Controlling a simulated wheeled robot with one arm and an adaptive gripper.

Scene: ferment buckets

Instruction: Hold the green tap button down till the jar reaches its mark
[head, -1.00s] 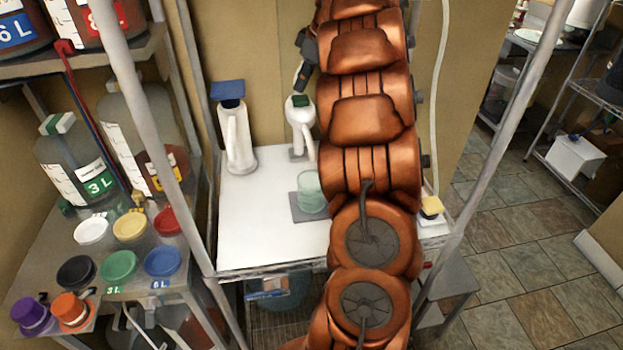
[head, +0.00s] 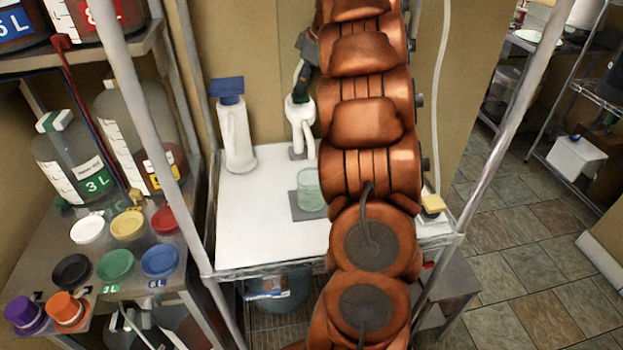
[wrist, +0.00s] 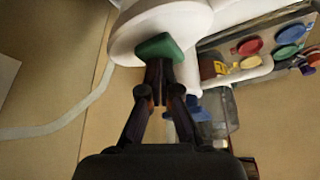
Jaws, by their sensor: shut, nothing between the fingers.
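The white tap with the green button (head: 301,110) stands at the back of the white bench, partly behind my arm. My gripper (wrist: 158,66) is shut and empty. In the wrist view its fingertips meet the edge of the green button (wrist: 157,46); I cannot tell how far the button is pressed. In the head view the gripper is just above the tap, and its fingers cover much of the button. The clear greenish jar (head: 310,188) stands upright below the tap on a grey pad (head: 302,211). Its mark and liquid level are too small to read.
A white tap with a blue top (head: 236,135) stands to the left. A shelf with large bottles (head: 75,160) and several coloured caps (head: 115,264) is further left. A yellow-topped object (head: 432,204) sits right of my arm. The bench's front left is clear.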

